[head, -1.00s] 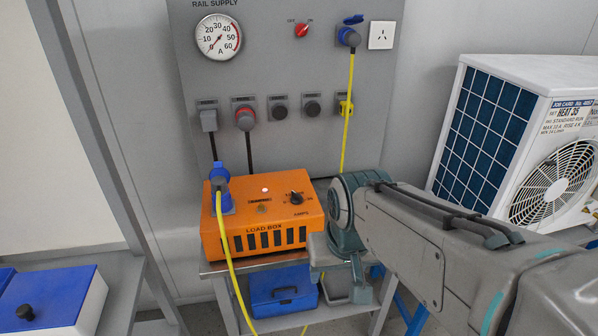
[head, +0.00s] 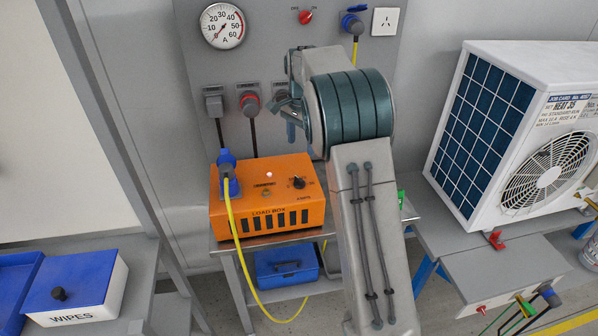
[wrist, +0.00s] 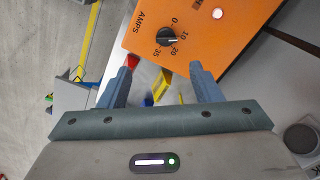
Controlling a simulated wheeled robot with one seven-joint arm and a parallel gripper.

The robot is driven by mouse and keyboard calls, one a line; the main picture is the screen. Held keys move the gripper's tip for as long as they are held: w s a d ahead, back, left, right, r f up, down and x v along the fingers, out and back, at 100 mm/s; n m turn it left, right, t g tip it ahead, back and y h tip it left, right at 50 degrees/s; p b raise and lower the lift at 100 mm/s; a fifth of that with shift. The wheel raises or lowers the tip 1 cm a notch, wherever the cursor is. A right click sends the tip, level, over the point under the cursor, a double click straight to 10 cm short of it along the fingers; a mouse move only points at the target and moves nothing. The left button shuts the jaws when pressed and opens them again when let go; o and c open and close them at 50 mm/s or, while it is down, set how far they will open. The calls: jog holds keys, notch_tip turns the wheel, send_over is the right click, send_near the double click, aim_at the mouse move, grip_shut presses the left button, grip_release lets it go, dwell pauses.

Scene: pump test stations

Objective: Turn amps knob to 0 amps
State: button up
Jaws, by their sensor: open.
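The orange load box (head: 240,215) stands on a small trolley below the supply panel. Its black amps knob (head: 298,183) is at the right of the top face and also shows near the top of the wrist view (wrist: 166,38). The scale beside it reads 0, 10, 20, 35; the pointer appears to be near 10. My gripper (wrist: 162,74) is open and empty, with the knob ahead of its two fingers and apart from them. In the head view my gripper (head: 290,115) is partly hidden behind my wrist, above the box.
A yellow cable (head: 237,260) hangs from a blue plug (head: 228,170) on the box's left. A lamp (wrist: 217,13) on the box is lit. The panel with its ammeter (head: 222,26) rises behind. A blue case (head: 287,265) sits below; an air-conditioner unit (head: 510,130) stands right.

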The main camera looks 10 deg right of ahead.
aim_at(299, 179)
jog(key=shift+m, duration=0.3)
jog(key=f+p, duration=0.1)
jog(key=f, duration=0.3)
jog(key=w+f+p, duration=0.1)
jog(key=f, duration=0.9)
jog(key=shift+w+a+f+p, duration=0.1)
jog(key=shift+w+f+p, duration=0.15)
jog(key=shift+p, duration=0.15)
jog(key=c, duration=1)
